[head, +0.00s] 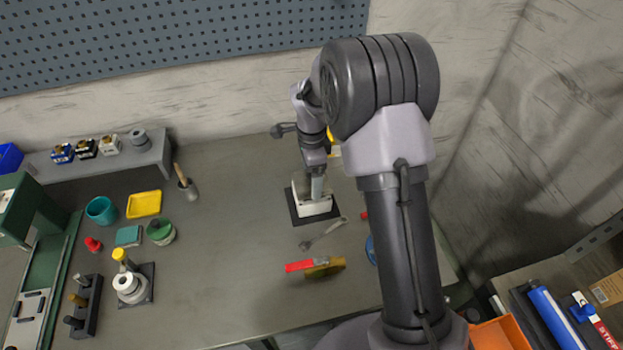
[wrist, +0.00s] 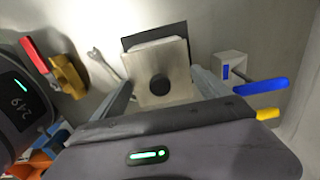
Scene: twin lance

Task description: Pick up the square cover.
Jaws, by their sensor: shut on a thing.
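The square cover (wrist: 172,62) is a flat pale-grey metal plate with a round black knob in its middle. In the wrist view it lies between the two fingers of my gripper (wrist: 162,82), which is shut on it. A white square box (head: 316,208) shows under the gripper (head: 317,188) in the head view, on a dark square mat (head: 301,219). A white edge of the box shows past the cover's far side in the wrist view. I cannot tell whether the cover touches the box or is slightly above it.
A wrench (head: 324,233) and a red-handled brush (head: 315,267) lie in front of the mat. A white block with blue and yellow handles (wrist: 231,66) stands close to the right finger. Bowls, a yellow tray (head: 144,204) and other parts stand at left. The table between is clear.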

